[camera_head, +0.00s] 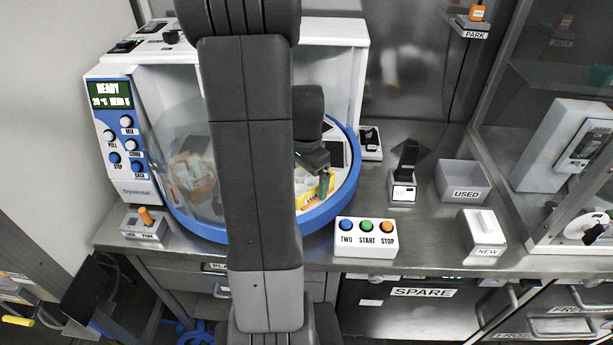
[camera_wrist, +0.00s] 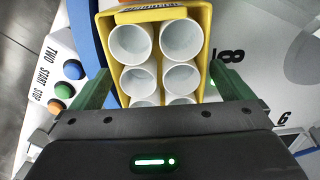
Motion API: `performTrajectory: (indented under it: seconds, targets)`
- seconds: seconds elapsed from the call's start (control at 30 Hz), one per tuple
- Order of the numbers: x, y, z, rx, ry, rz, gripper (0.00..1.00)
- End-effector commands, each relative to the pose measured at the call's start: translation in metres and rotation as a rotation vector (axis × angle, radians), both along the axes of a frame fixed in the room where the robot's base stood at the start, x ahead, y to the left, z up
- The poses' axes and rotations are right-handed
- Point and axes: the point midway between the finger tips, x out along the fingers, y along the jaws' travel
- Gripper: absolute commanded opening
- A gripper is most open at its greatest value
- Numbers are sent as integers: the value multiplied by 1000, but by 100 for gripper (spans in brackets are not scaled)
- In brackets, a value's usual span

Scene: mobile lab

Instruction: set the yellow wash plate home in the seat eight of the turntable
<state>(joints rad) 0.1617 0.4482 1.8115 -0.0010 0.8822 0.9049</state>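The yellow wash plate (camera_wrist: 206,45) holds several white round wells and fills the middle of the wrist view. My gripper (camera_wrist: 160,72) has its green fingers against the plate's two long sides and looks shut on it. In the head view the yellow plate (camera_head: 309,197) shows partly, below my gripper (camera_head: 325,183), at the turntable's front right. The blue-rimmed turntable (camera_head: 340,200) is partly hidden by my arm.
A button box (camera_head: 366,238) with TWO, START and STOP stands close to the turntable's front right. A clear cover (camera_head: 180,140) stands over the left side. A USED bin (camera_head: 464,180), a NEW box (camera_head: 483,232) and a small black-topped stand (camera_head: 404,180) are to the right.

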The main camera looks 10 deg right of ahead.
Motion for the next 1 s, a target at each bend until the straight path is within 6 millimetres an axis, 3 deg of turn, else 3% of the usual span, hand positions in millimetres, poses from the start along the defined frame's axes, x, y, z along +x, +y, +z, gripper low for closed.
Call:
performTrajectory:
  seconds: [0.37,0.8,1.0]
  targets:
    - [0,0,7,0,-1,0,100]
    - [1,0,95,-1,-5,0,100]
    - [0,0,118,0,-1,0,100]
